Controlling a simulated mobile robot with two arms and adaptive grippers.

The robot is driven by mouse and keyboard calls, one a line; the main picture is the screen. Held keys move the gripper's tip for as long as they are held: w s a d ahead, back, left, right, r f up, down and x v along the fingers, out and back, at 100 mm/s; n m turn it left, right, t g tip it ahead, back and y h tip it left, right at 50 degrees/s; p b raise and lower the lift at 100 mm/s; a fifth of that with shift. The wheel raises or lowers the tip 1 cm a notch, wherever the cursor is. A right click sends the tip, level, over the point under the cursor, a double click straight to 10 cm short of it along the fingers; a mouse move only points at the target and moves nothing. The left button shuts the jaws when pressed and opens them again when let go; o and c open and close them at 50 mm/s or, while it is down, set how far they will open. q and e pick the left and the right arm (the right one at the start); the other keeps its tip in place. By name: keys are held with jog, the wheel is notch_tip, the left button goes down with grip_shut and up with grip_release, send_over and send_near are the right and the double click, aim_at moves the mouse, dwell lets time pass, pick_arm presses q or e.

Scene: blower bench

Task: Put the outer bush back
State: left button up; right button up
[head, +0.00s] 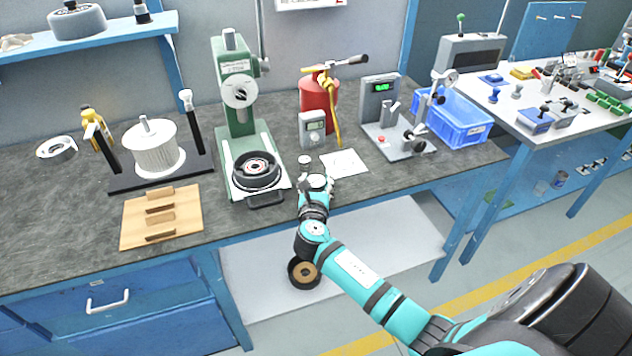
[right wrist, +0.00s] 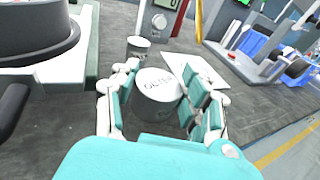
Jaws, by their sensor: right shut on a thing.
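The outer bush (right wrist: 158,84) is a light metal cylinder with "OUTER" lettering on its top. It sits between the fingers of my right gripper (right wrist: 166,98), which is shut on it. In the head view the bush (head: 317,181) shows at the bench's front edge, right of the green press (head: 240,135), with my right gripper (head: 315,188) around it. I cannot tell whether it touches the bench. A smaller metal bush (head: 305,162) stands just behind it and also shows in the right wrist view (right wrist: 138,46). My left gripper is not in view.
A white sheet (head: 345,163) lies right of the bushes, below a grey meter (head: 312,129) and a red extinguisher-like bottle (head: 318,100). A wooden board (head: 160,217) lies left of the press. A dark ring (head: 303,273) is on the lower shelf. The bench's front right is clear.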

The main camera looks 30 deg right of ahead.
jog(key=o, duration=1.4)
jog(key=shift+c, duration=0.2)
